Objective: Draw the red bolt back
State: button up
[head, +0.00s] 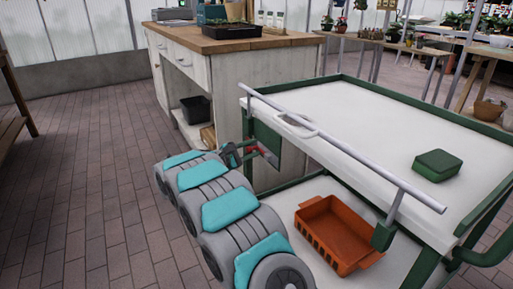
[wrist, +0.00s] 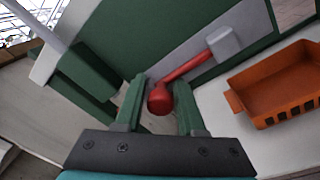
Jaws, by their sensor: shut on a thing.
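The red bolt (wrist: 180,72) shows in the wrist view, with a round knob at its near end and its far end in a grey bracket (wrist: 222,43) on a grey plate. The plate is on the green panel (wrist: 140,35) of the trolley. My gripper (wrist: 160,102) is shut on the bolt's knob, with one finger on each side of it. In the head view my gripper (head: 243,153) is at the trolley's left end, and a small part of the red bolt (head: 267,155) shows beside it. The rest of the bolt is hidden there.
The trolley's white top (head: 370,120) carries a green box (head: 437,165) and has a grey rail (head: 340,143) along its near side. An orange crate (head: 303,228) lies on the lower shelf. A wooden-topped bench (head: 285,40) stands behind. The brick floor at left is clear.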

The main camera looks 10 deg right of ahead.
grip_shut()
dwell(0.9)
